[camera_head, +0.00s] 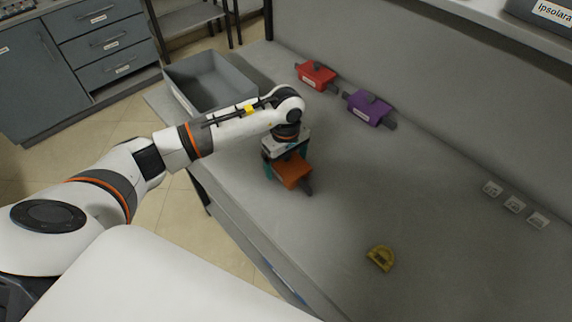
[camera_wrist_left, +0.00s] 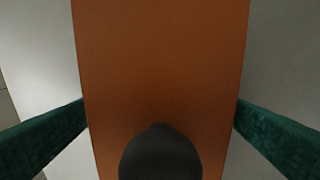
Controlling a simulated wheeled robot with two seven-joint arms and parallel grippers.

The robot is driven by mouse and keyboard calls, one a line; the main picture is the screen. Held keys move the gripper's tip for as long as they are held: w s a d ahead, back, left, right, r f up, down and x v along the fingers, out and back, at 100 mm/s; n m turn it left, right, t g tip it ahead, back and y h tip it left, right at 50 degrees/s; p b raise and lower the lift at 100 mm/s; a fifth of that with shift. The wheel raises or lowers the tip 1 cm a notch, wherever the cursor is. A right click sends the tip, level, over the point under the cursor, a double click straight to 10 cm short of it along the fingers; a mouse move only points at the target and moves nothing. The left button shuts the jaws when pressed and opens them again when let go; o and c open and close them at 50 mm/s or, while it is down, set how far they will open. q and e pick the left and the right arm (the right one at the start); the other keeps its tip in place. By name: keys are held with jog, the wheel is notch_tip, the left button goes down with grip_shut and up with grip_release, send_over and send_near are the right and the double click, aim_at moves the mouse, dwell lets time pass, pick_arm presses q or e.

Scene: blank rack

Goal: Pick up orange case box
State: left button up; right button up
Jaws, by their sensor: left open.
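The orange case box (camera_head: 293,171) lies on the grey bench, with a dark knob and a dark end piece. My left gripper (camera_head: 286,168) is directly over it, pointing down, with its teal fingers on either side of the box. In the left wrist view the orange case box (camera_wrist_left: 160,70) fills the middle, and a dark rounded part shows at the bottom. The green fingers of my left gripper (camera_wrist_left: 162,118) stand open at both sides of it. Whether they touch the box is hard to tell. My right gripper is not in view.
A red case box (camera_head: 316,75) and a purple case box (camera_head: 369,108) lie towards the back of the bench (camera_head: 450,190). A grey open bin (camera_head: 183,101) stands at the left end. A yellow object (camera_head: 381,258) lies in front.

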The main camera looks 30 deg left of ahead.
pick_arm(q)
jog(key=c, duration=1.1)
jog(key=shift+r, duration=0.1)
